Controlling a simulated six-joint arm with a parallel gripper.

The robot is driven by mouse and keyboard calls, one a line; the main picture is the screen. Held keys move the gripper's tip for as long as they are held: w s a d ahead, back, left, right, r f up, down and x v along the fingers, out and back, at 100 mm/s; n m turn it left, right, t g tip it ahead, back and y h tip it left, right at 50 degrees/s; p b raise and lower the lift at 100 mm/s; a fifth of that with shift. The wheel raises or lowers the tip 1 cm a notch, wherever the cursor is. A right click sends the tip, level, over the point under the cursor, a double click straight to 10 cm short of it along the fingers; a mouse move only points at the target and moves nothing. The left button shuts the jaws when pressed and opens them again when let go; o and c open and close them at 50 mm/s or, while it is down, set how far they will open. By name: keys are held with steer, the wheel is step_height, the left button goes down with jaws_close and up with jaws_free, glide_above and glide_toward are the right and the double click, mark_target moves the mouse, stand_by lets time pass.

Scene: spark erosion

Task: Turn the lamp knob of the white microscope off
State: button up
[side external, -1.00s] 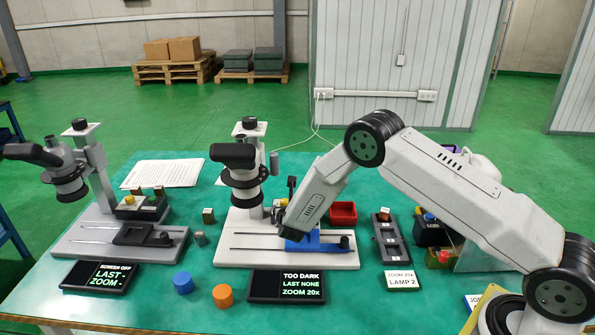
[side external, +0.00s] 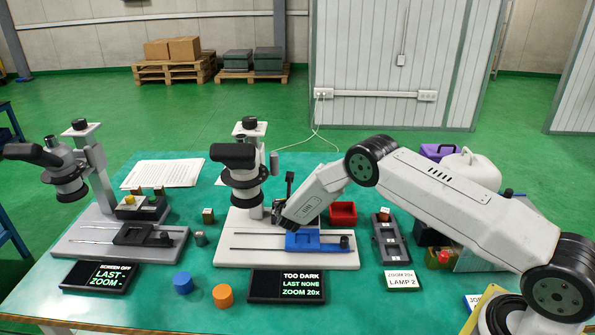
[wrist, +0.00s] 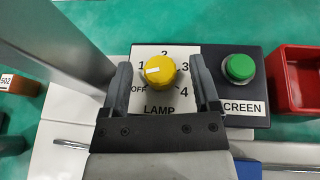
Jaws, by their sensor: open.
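The white microscope (side external: 225,250) stands mid-table in the side view; its screen (side external: 287,287) reads TOO DARK, LAST NONE, ZOOM 20x. In the wrist view its yellow lamp knob (wrist: 161,78) sits on a white plate (wrist: 192,52) marked OFF, 1, 2, 3, 4 and LAMP. The knob's white mark is on its left side, nearest the 1, though its exact setting is hard to tell. My gripper (wrist: 161,69) is open, with one finger on either side of the knob and a gap to both. The side view hides the knob behind my gripper (side external: 279,214).
A green SCREEN button (wrist: 240,67) and a red bin (wrist: 297,80) are right of the knob. The microscope's grey column (wrist: 60,45) rises close on the left. A blue stage (side external: 302,241) lies in front. A grey microscope (side external: 95,235) stands further left.

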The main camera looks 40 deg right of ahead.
steer(key=shift+w, duration=0.1)
jaws_close()
stand_by(0.3)
steer(key=shift+d+r+n+t+y, duration=0.1)
steer(key=shift+d+n+t+y, duration=0.1)
steer(key=shift+n+t+y, duration=1)
steer(key=shift+n+g+y, duration=0.3)
jaws_free()
steer(key=shift+a, duration=0.1)
steer(key=shift+v, duration=3.85)
